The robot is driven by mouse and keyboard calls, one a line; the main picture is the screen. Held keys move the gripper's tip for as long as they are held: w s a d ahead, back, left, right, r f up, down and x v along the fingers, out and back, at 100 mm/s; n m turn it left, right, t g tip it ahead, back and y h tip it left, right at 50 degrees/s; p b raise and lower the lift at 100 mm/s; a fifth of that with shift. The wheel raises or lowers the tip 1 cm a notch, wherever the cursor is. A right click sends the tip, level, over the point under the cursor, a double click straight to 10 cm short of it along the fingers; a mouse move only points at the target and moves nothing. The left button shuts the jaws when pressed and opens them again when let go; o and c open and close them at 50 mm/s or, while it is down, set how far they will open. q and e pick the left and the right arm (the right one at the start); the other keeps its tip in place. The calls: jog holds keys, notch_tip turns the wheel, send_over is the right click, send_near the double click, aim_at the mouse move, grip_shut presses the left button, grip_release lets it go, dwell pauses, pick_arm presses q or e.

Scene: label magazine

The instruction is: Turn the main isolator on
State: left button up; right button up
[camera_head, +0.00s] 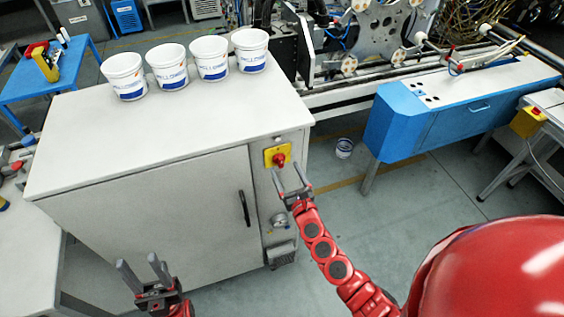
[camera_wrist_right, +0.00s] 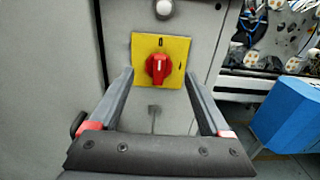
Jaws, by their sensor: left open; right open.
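The main isolator is a red rotary knob (camera_head: 279,160) on a yellow square plate (camera_head: 268,153), on the right end of the grey cabinet's front. In the right wrist view the red knob (camera_wrist_right: 158,68) sits in the middle of the yellow plate (camera_wrist_right: 178,44), with its grip ridge close to upright. My right gripper (camera_head: 290,181) is open and empty, just in front of and below the knob. In the wrist view its fingers (camera_wrist_right: 158,84) stand either side of the knob, apart from it. My left gripper (camera_head: 142,267) is open and empty, low in front of the cabinet door.
The grey cabinet (camera_head: 150,130) carries several white tubs (camera_head: 125,76) along its back edge. A black door handle (camera_head: 244,208) is left of the isolator. A round white button (camera_wrist_right: 165,8) sits above the plate. A blue-and-white machine unit (camera_head: 400,125) stands to the right.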

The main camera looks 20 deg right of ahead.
aim_at(282, 163)
jog(key=w, duration=0.3)
jog(key=shift+w+a, duration=0.15)
jog(key=shift+w, duration=0.3)
jog(key=shift+c, duration=0.3)
grip_shut()
